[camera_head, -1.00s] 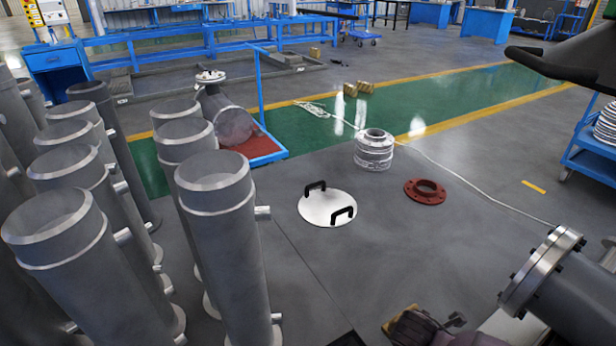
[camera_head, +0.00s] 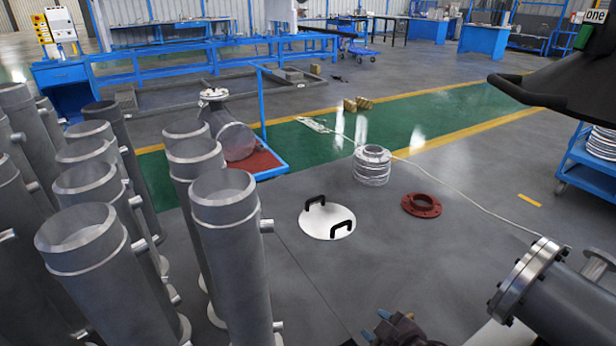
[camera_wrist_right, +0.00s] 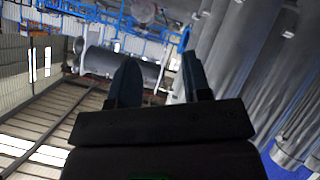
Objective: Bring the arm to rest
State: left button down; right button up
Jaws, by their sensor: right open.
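My right gripper (camera_head: 508,80) hangs in the air at the upper right of the head view. Its dark fingers point left, away from its wide black body. It is open, and I see nothing held. In the right wrist view the two dark fingers (camera_wrist_right: 157,85) stand apart with an empty gap, and part of the scene shows past them.
Several upright grey pipes (camera_head: 226,240) crowd the left. A flanged shell (camera_head: 560,300) lies at lower right. A white handled disc (camera_head: 325,222), a red flange (camera_head: 421,205) and a ringed stack (camera_head: 372,168) are on the floor. A blue cart (camera_head: 585,172) stands at right.

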jog(key=s+d+r+m+t+h+p, duration=0.2)
jog(key=s+d+r+m+t+p, duration=0.15)
jog(key=s+d+m, duration=0.5)
pick_arm(q)
notch_tip(320, 180, up, 7)
jog(key=p, duration=0.2)
jog(key=shift+w+t, duration=0.3)
jog(key=shift+t, duration=0.1)
pick_arm(e)
jog(key=s+d+f+g+h, duration=0.1)
jog(key=s+d, duration=0.1)
jog(key=s, duration=0.6)
jog(key=s+d+f+m+g+h, duration=0.1)
jog(key=s+d+f+g, duration=0.1)
jog(key=s, duration=0.6)
jog(key=shift+s+f+h, duration=0.2)
jog(key=shift+s+h, duration=0.1)
jog(key=shift+s, duration=0.1)
pick_arm(q)
jog(key=shift+w+r, duration=0.2)
jog(key=shift+w, duration=0.1)
pick_arm(e)
jog(key=shift+d, duration=0.1)
jog(key=shift+c, duration=0.3)
